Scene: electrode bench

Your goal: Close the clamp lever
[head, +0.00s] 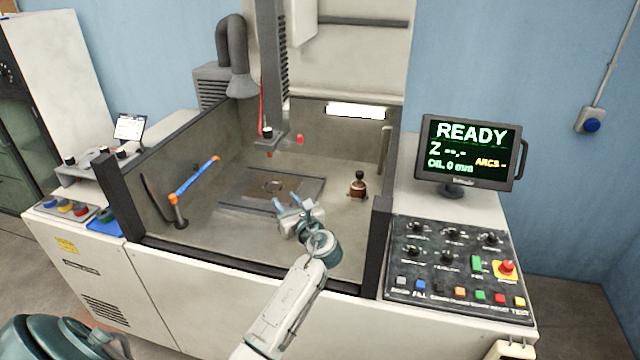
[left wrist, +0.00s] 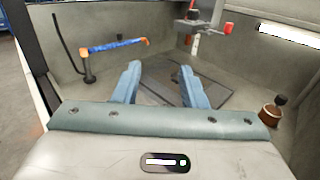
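The clamp lever appears to be the small red-tipped part (head: 300,139) on the right of the grey machine head (head: 272,140) hanging over the tank. In the left wrist view the red tip (left wrist: 228,28) sticks out to the right of the head, near the top. My left gripper (head: 294,203) is inside the tank, below and in front of the head, apart from the lever. Its blue fingers (left wrist: 160,85) are spread with nothing between them. I cannot tell the lever's exact angle. My right gripper is not clearly visible.
A blue tube with orange ends (head: 194,180) stands at the tank's left. A brown electrode with a black knob (head: 358,186) stands on the right. A dark plate (head: 240,195) lies on the tank floor. The front wall and dark posts (head: 376,245) bound the tank.

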